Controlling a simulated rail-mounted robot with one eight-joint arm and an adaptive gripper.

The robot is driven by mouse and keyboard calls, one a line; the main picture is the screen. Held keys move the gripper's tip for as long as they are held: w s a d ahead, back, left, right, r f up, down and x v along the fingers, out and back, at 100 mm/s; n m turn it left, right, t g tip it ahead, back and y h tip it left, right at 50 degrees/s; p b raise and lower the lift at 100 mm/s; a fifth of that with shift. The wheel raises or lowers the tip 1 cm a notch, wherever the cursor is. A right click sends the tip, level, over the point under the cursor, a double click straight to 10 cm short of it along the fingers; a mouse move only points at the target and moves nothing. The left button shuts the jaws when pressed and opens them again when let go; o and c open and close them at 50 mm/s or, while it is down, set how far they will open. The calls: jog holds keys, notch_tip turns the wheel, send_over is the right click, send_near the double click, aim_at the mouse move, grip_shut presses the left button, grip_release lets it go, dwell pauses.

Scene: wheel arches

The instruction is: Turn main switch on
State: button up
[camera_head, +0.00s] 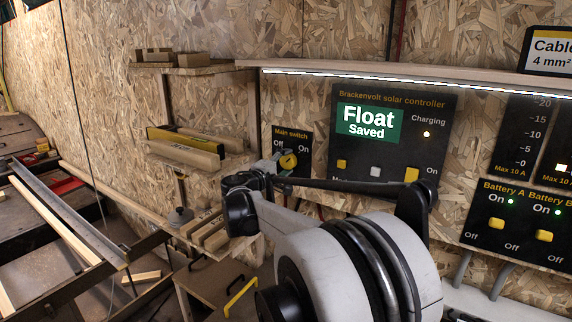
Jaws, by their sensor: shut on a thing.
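The main switch (304,139) is a small black panel on the chipboard wall, labelled "Main switch" with "Off" on the left and "On" on the right. My gripper (281,161) is at the panel, shut on the knob. Which way the knob points is too small and covered to tell. My arm hides the area below the panel.
The solar controller (405,103) to the right reads "Float Saved". A battery switch panel (520,228) is further right. A lit shelf (470,82) runs above. Shelves with wooden blocks (195,155) stand close on the left.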

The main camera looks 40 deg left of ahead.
jog(key=shift+m, duration=0.3)
dwell(0.4)
jog(key=o, duration=1.2)
jog(key=shift+c, duration=0.2)
jog(key=s+d, duration=0.1)
jog(key=s, duration=1.1)
jog(key=shift+d, duration=0.25)
